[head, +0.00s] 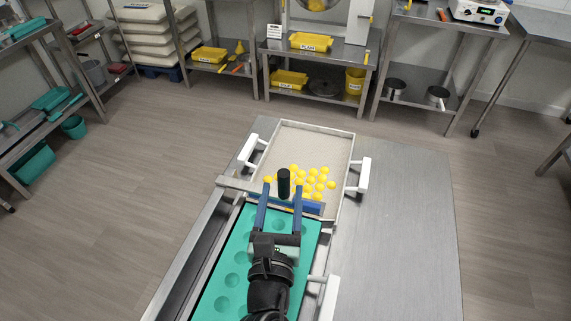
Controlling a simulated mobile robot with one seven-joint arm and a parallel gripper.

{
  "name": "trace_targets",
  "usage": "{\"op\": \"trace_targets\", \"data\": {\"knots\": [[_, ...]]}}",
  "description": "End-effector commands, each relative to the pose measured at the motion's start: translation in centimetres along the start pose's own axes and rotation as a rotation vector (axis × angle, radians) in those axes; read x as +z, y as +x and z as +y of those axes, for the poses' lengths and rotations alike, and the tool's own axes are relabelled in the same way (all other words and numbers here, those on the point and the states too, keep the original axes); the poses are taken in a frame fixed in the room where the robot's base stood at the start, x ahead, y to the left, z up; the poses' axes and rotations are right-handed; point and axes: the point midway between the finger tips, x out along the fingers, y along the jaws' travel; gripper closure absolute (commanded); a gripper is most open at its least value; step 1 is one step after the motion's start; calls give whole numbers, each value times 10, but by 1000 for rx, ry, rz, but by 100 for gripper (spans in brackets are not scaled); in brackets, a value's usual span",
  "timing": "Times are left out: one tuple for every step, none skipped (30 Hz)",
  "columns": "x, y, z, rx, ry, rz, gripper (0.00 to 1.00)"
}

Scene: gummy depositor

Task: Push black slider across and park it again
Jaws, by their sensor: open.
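The black slider handle (283,183) stands upright at the metal crossbar (236,184) between the pale tray and the teal mould. My gripper (282,187) is open, reaching from the near side with its two blue fingers. The handle shows between the fingertips, with a finger on each side; I cannot tell whether either touches it. Yellow gummy pieces (318,181) lie in the pale tray (330,140), just beyond and right of the handle. A blue strip (313,207) shows along the bar, right of my right finger. My gripper and arm hide part of the bar and mould.
The teal mould (233,275) with round hollows lies under my arm. White side handles (248,150) (358,175) (328,298) stick out from the tray and mould. The steel table (405,240) is clear on the right. Shelves with yellow bins (311,41) stand at the back.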

Motion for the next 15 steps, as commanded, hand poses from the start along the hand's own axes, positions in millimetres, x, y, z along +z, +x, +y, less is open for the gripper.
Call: {"op": "trace_targets", "data": {"knots": [[2,11,0,0,2,-2,39],[2,17,0,0,2,-2,39],[2,24,0,-1,1,-2,39],[1,29,0,-1,0,-2,39],[0,34,0,-1,1,-1,39],[1,40,0,-1,2,-1,39],[1,45,0,-1,2,-1,39],[1,49,0,-1,2,-1,39],[0,54,0,0,2,-1,39],[0,57,0,0,2,-1,39],[-1,60,0,0,2,0,39],[0,64,0,0,2,0,39],[0,66,0,0,2,0,39],[-1,67,0,0,2,0,39],[-1,69,0,0,2,1,39]]}}
